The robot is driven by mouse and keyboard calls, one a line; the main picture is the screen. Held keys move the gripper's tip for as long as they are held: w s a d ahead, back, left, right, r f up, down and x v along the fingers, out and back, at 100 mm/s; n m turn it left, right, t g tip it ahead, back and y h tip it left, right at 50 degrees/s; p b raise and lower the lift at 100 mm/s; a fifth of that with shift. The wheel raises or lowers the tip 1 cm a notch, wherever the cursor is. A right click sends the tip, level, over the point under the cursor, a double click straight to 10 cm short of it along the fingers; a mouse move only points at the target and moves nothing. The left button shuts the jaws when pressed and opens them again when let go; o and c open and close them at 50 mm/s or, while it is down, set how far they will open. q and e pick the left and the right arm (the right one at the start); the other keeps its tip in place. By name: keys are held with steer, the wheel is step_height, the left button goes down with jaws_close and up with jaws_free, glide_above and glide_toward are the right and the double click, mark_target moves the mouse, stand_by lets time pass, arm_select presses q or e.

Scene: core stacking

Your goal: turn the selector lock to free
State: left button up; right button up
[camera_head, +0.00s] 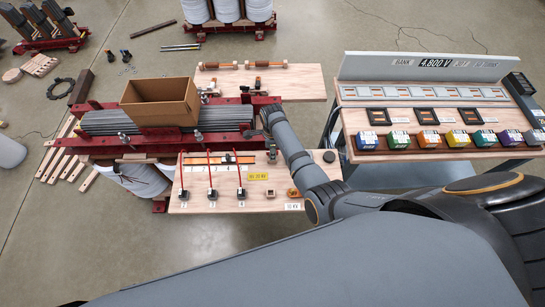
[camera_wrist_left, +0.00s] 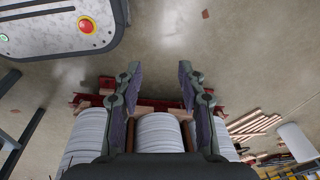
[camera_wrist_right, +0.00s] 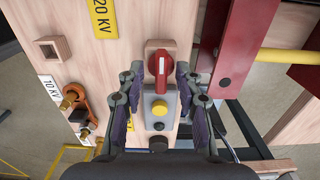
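My right gripper (camera_wrist_right: 159,72) is open, with one finger on each side of the red handle and gaps at both sides. I cannot tell its depth to the handle. In the head view my right arm hides the selector. My left gripper (camera_wrist_left: 160,75) is open and empty, away from the panel.
The panel carries a 20 KV label (camera_wrist_right: 103,18), a square wooden socket (camera_wrist_right: 53,49) and an orange clamp (camera_wrist_right: 72,100). A red frame post (camera_wrist_right: 236,45) stands close at the right. A cardboard box (camera_head: 160,101) sits on the grey core; a bench with coloured blocks (camera_head: 430,139) is at the right.

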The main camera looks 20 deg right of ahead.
steer(key=shift+w+a+f, duration=0.1)
steer(key=shift+f, duration=0.2)
steer(key=c, duration=0.5)
jaws_close()
arm_select(q)
steer(key=shift+s+f, duration=0.4)
steer(key=shift+s, duration=0.45)
steer(key=shift+s, duration=0.1)
